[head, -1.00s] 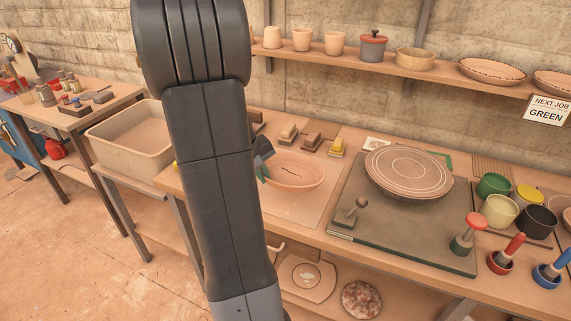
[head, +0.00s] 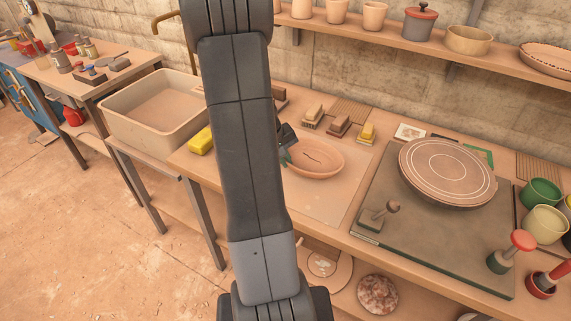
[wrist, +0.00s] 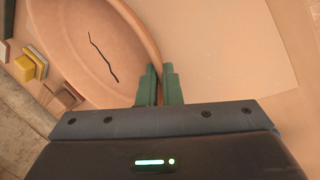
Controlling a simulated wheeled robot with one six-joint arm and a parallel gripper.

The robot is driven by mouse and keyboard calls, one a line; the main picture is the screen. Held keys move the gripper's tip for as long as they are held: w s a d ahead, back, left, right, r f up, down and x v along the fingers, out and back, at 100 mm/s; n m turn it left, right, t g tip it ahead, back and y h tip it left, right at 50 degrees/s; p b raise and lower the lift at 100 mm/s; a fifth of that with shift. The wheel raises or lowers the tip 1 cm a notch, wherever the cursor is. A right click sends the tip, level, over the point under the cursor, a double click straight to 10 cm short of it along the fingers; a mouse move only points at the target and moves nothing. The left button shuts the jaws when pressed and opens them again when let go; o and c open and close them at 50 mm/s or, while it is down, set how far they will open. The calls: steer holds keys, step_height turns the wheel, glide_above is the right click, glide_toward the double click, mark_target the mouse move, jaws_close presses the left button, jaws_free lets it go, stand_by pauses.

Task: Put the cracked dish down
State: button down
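The cracked dish (head: 318,160) is a shallow oval terracotta dish with a dark crack across its inside. It is over the pale mat (head: 340,200) on the bench, left of the turntable board. I cannot tell whether its base touches the mat. My gripper (head: 286,148) is at the dish's left rim, partly hidden behind my arm. In the wrist view, the green fingers of my gripper (wrist: 161,85) are closed on the rim of the cracked dish (wrist: 85,55), one finger on each side. The crack faces up, clear of the fingers.
A deep basin (head: 155,120) and a yellow sponge (head: 200,139) are to the left. Several brushes (head: 340,125) lie behind the dish. A large round plate (head: 447,172) sits on the dark board (head: 400,240) to the right. Bare mat shows in front of the dish.

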steer(key=shift+f, duration=1.15)
steer(key=shift+f, duration=0.15)
steer(key=c, duration=1.6)
jaws_free()
steer(key=shift+a+r, duration=0.1)
steer(key=shift+r, duration=0.35)
steer(key=v, duration=1.1)
steer(key=shift+r, duration=0.2)
